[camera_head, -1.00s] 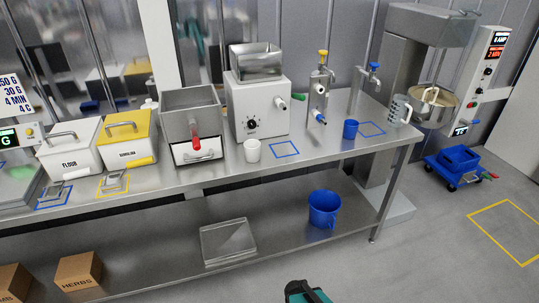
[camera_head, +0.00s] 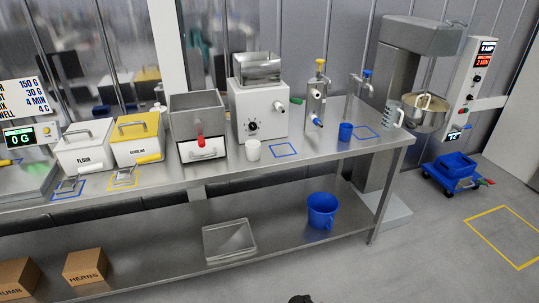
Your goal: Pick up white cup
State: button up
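The white cup (camera_head: 253,150) stands upright on the steel table (camera_head: 225,173). It is near the table's front edge, in front of the white machine with a round dial (camera_head: 258,112). A blue square outline (camera_head: 284,150) is marked on the table just right of the cup. A small dark shape at the bottom edge of the picture may be the tip of my gripper (camera_head: 300,299). It is far below and in front of the table, well apart from the cup. Its fingers cannot be made out.
A drawer unit (camera_head: 199,128) stands left of the cup. A blue cup (camera_head: 345,132) and a clear measuring jug (camera_head: 391,114) stand to the right. The lower shelf holds a blue bucket (camera_head: 322,211), a clear tray (camera_head: 229,242) and boxes (camera_head: 85,267). The floor in front is open.

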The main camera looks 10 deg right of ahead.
aim_at(253, 151)
jog(key=z, duration=0.05)
jog(key=k, duration=0.45)
jog(key=u, duration=0.3)
jog(key=i, duration=0.9)
jog(key=u, duration=0.7)
